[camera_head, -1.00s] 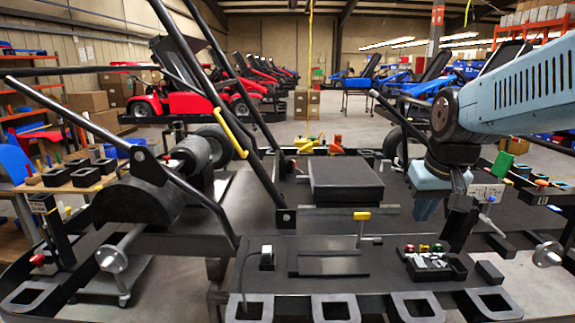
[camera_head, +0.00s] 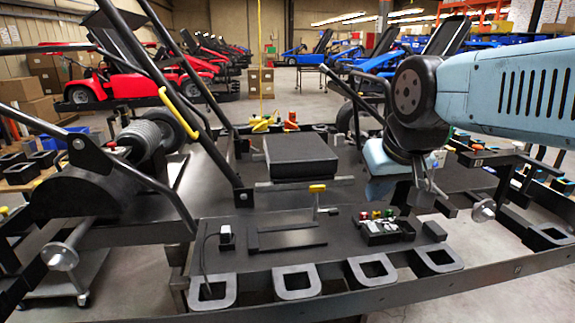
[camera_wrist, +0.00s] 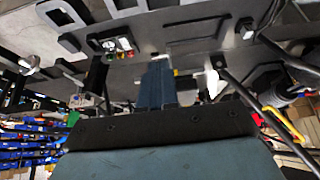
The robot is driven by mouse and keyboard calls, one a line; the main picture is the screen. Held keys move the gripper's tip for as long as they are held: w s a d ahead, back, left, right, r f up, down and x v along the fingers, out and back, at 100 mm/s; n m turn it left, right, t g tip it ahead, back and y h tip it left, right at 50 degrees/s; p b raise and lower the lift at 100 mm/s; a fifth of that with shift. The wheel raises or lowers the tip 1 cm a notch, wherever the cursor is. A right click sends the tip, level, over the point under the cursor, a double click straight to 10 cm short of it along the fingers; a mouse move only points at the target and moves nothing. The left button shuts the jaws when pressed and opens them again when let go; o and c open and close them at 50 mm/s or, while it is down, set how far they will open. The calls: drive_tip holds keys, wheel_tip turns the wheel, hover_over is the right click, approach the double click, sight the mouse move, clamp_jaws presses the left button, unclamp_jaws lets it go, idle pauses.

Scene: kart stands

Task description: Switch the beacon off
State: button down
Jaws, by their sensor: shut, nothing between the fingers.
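No part is clearly marked as the beacon. A black switch panel (camera_head: 372,236) with red, green and yellow buttons and small switches sits on the front right of the dark bench plate; it also shows in the wrist view (camera_wrist: 112,44). A yellow-topped lever (camera_head: 317,188) stands upright left of it. A yellow part (camera_head: 262,124) and an orange-red part (camera_head: 290,121) sit at the back of the bench. My gripper (camera_head: 378,192) is shut and empty, pointing down, and appears above and behind the panel. Its blue fingers also show in the wrist view (camera_wrist: 157,84).
A black box (camera_head: 300,156) lies mid-bench. Slanted black bars (camera_head: 190,85) and a coil roller (camera_head: 140,142) stand at the left. Metal loops (camera_head: 296,282) line the front edge. Posts and a grey knob (camera_head: 483,210) are at the right. Karts stand behind.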

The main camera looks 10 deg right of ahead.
drive_tip(key=n+g, duration=0.4)
drive_tip(key=n, duration=1.4)
hover_over(373, 224)
drive_tip(key=s, duration=0.2)
wheel_tip(373, 224, down, 9)
drive_tip(key=shift+a+f, duration=0.15)
drive_tip(key=shift+f, duration=0.05)
drive_tip(key=f, duration=0.4)
drive_tip(key=w+f, duration=0.1)
drive_tip(key=f, duration=0.9)
drive_tip(key=shift+w, duration=0.3)
